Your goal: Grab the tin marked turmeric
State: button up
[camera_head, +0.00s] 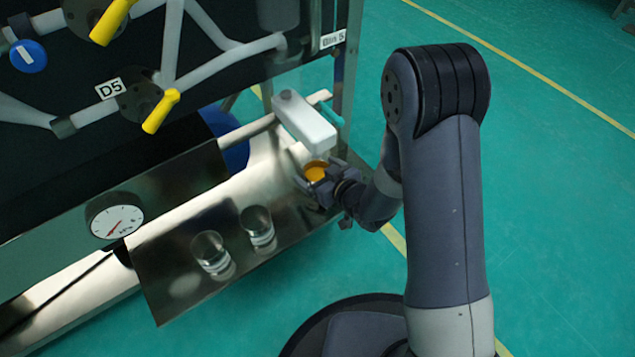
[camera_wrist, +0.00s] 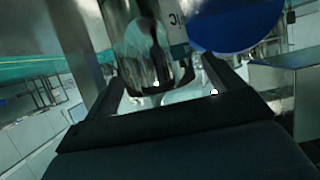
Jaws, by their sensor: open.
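A small container with orange-yellow matter at its top (camera_head: 316,172) stands at the right end of the steel shelf; I take it for the turmeric tin. My gripper (camera_head: 319,182) is open, with its fingers around or beside this container. In the wrist view, a shiny cylinder (camera_wrist: 148,50) stands beyond and between my open fingers (camera_wrist: 163,88). A partial label (camera_wrist: 178,22) shows at its right side, but I cannot read the whole word. The container's lower part is hidden by my gripper in the head view.
Two clear containers (camera_head: 257,230) and (camera_head: 211,254) stand further left on the steel shelf (camera_head: 165,290). A white block-like part (camera_head: 305,122) hangs just behind the orange-topped container. A dial gauge (camera_head: 115,215) and yellow valve handles (camera_head: 160,111) are on the left. Green floor lies open at right.

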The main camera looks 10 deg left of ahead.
jog(key=x, duration=0.2)
jog(key=shift+w+a+f, duration=0.15)
jog(key=shift+a+f, duration=0.05)
jog(key=c, duration=1.2)
jog(key=shift+r, duration=0.1)
jog(key=shift+r, duration=0.1)
